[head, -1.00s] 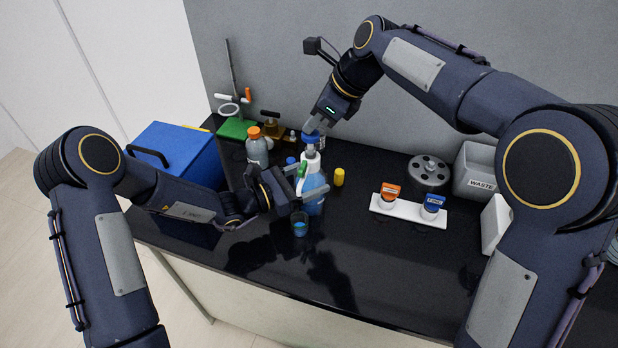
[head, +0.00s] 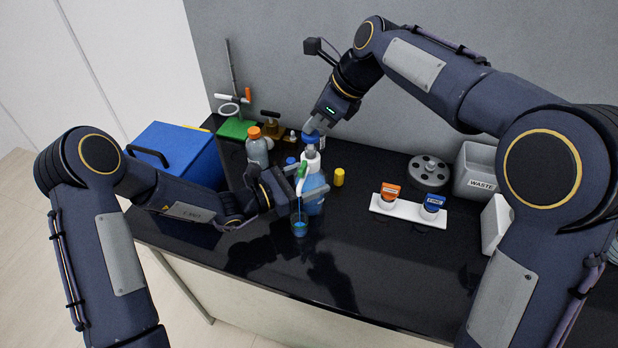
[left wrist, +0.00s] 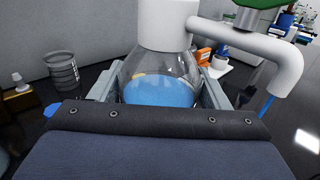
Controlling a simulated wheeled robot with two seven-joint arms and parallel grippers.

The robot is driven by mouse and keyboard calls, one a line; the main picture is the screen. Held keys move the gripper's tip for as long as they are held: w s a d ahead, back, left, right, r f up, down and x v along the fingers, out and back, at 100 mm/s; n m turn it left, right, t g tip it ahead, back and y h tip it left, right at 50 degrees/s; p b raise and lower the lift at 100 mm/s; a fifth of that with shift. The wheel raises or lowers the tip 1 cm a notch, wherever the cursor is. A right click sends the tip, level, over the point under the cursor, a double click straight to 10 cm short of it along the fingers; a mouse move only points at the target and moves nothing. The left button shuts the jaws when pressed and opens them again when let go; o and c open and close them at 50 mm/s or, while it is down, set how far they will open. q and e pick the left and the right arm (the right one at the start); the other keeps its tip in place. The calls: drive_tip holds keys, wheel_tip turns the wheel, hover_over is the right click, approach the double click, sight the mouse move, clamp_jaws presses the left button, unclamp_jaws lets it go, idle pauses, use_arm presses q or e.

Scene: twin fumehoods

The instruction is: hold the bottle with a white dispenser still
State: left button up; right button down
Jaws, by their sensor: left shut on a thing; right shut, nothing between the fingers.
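The bottle with a white dispenser (head: 313,187) stands upright on the black bench with blue liquid in it. In the left wrist view the bottle (left wrist: 160,92) sits between the jaws, under its white dispenser (left wrist: 166,24). My left gripper (head: 308,196) is shut on the bottle body. The white spout, with a green part, points toward the front. A thin blue stream (left wrist: 267,106) runs down from the spout tip. Below it a small beaker (head: 300,229) holds blue liquid. My right gripper (head: 311,127) is shut and empty, near the dispenser top; I cannot tell whether they touch.
An orange-capped bottle (head: 257,150) and a blue box (head: 178,160) stand to the left. A yellow vial (head: 339,177) is close on the right. Farther right are a white tray (head: 408,211) with two jars, a centrifuge-like rotor (head: 429,171) and a waste bin (head: 476,172). The front bench is clear.

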drive_tip(key=shift+f, duration=0.75)
drive_tip(key=shift+r, duration=1.45)
use_arm(q)
drive_tip(key=o, duration=1.4)
drive_tip(key=shift+r+p, duration=0.4)
drive_tip(key=shift+r, duration=0.35)
use_arm(e)
drive_tip(key=shift+r, duration=0.45)
